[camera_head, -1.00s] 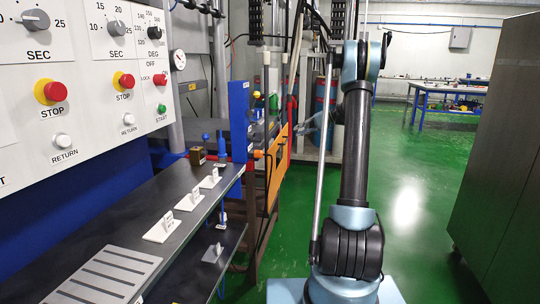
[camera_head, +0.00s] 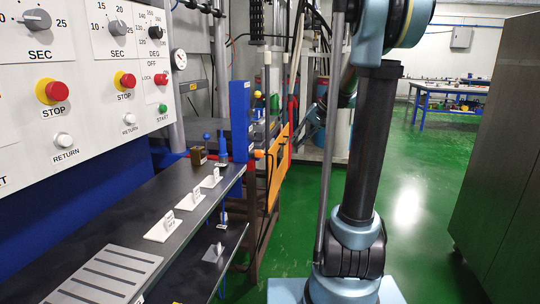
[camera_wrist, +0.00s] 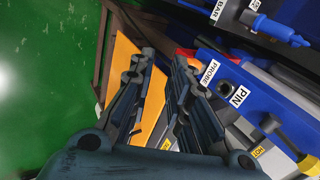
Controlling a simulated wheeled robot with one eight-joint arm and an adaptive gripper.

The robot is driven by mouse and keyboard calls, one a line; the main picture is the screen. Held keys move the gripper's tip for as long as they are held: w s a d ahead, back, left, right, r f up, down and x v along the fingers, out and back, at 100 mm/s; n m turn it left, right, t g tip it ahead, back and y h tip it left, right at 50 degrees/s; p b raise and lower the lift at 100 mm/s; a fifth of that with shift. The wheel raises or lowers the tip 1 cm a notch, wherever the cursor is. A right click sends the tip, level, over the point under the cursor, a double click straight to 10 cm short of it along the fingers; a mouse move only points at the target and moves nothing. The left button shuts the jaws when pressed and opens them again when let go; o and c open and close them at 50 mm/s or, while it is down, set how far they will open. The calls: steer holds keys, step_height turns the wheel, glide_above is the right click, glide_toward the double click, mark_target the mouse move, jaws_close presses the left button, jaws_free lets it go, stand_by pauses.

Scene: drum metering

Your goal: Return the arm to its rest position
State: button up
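My arm (camera_head: 368,150) stands upright at the centre right of the head view. My gripper (camera_head: 316,118) is partly visible to the left of the arm, beyond the end of the shelf and in front of the drums. In the wrist view, my gripper's two dark fingers (camera_wrist: 162,62) stand apart with an orange panel (camera_wrist: 153,92) visible between them.
The control panel (camera_head: 85,75) and dark shelf (camera_head: 125,220) with white label stands line the left. A blue post (camera_head: 239,120) and orange bar (camera_head: 278,155) stand near the shelf end. A dark cabinet (camera_head: 510,160) is at right. Green floor (camera_head: 425,190) is clear between.

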steer(key=s+d+f+h, duration=0.2)
steer(key=s+f, duration=0.3)
steer(key=s, duration=0.5)
steer(key=s+d+f+n+h, duration=0.1)
steer(key=s+d+f+h, duration=0.1)
steer(key=s+f, duration=0.4)
steer(key=s+d+f+h, duration=0.3)
steer(key=s+f, duration=0.2)
steer(key=s, duration=1.1)
steer(key=shift+s+d+f+n, duration=0.15)
steer(key=shift+s+f+n, duration=0.1)
steer(key=shift+f+n, duration=0.15)
steer(key=shift+w+f, duration=0.15)
steer(key=shift+w, duration=0.3)
